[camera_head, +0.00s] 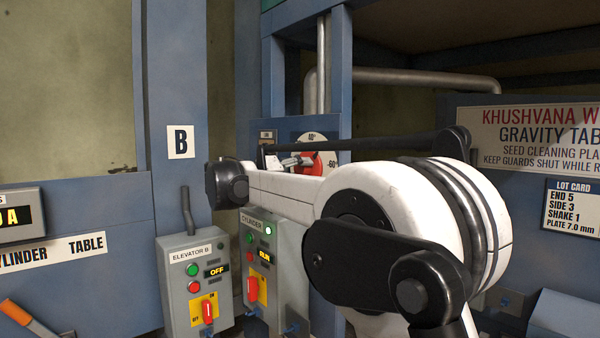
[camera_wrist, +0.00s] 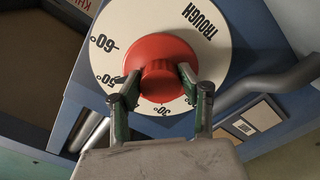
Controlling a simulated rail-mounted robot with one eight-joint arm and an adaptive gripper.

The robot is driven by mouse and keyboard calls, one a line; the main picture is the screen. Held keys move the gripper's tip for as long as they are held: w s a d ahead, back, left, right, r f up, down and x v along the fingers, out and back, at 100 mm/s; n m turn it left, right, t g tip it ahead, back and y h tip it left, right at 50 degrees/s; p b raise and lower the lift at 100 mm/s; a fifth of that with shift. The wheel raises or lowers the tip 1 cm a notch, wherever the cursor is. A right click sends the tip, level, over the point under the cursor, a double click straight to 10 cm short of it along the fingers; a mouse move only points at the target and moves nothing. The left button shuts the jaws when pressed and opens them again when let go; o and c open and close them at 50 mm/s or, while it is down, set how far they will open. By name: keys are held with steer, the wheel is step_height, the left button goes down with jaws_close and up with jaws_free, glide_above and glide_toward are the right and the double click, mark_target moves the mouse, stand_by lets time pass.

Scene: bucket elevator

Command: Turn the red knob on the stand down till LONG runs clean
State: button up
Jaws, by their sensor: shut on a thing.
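The red knob (camera_wrist: 165,62) sits at the middle of a white round dial (camera_wrist: 209,62) marked TROUGH and with degree figures, upside down in the wrist view. My gripper (camera_wrist: 160,88) is shut on the knob's raised grip, one finger on each side. In the head view the red knob (camera_head: 312,167) shows partly behind my gripper (camera_head: 294,161), on the blue stand (camera_head: 341,100). My arm hides the lower part of the dial there. I cannot make out any LONG label or readout in either view.
The Elevator B box (camera_head: 196,285) reads OFF. The Cylinder box (camera_head: 262,275) beside it reads RUN. A lot card (camera_head: 571,207) hangs on the blue machine at right. An orange handle (camera_head: 15,312) is at lower left. A small label plate (camera_wrist: 256,118) sits beside the dial.

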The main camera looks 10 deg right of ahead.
stand_by(0.4)
steer(key=o, duration=1.1)
steer(key=shift+o, duration=0.2)
steer(key=v, duration=1.2)
